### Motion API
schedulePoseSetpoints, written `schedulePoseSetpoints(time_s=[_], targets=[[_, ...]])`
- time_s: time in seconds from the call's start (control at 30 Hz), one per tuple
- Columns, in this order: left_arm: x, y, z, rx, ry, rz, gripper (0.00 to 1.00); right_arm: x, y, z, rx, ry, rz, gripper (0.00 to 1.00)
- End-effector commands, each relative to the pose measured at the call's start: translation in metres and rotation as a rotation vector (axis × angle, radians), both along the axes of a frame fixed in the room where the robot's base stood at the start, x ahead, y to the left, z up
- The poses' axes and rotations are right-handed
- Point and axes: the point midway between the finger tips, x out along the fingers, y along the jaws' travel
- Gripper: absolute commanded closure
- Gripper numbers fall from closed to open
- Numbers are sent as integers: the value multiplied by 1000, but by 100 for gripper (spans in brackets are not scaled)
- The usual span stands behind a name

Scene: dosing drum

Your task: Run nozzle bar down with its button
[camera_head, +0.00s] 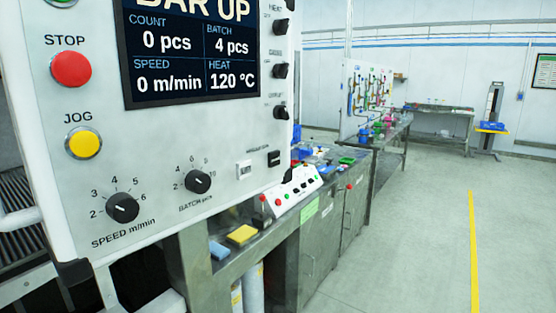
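A light grey control panel (215,130) fills the left of the head view, close to me. Its display (190,50) reads BAR UP, count 0 pcs, batch 4 pcs, speed 0 m/min and heat 120 °C. A red STOP button (71,69) and a yellow JOG button (84,143) are on its left side. No button labelled for the nozzle bar can be made out, and the bar itself is not in view. Neither of my grippers shows.
Black speed (122,207) and batch (197,181) knobs sit low on the panel. Small black switches line its right edge. A sloped box with coloured buttons (290,192) stands on a metal bench behind. Open floor (410,240) with a yellow line lies to the right.

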Motion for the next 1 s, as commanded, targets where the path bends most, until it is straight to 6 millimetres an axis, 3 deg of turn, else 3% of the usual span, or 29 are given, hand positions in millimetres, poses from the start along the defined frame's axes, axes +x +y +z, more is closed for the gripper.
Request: schedulePoseSetpoints(time_s=[0.3, 0.7, 1.0], targets=[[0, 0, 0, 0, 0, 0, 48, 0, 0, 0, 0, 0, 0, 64], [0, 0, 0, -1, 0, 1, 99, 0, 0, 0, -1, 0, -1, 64], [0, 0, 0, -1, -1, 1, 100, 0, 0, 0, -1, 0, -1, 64]])
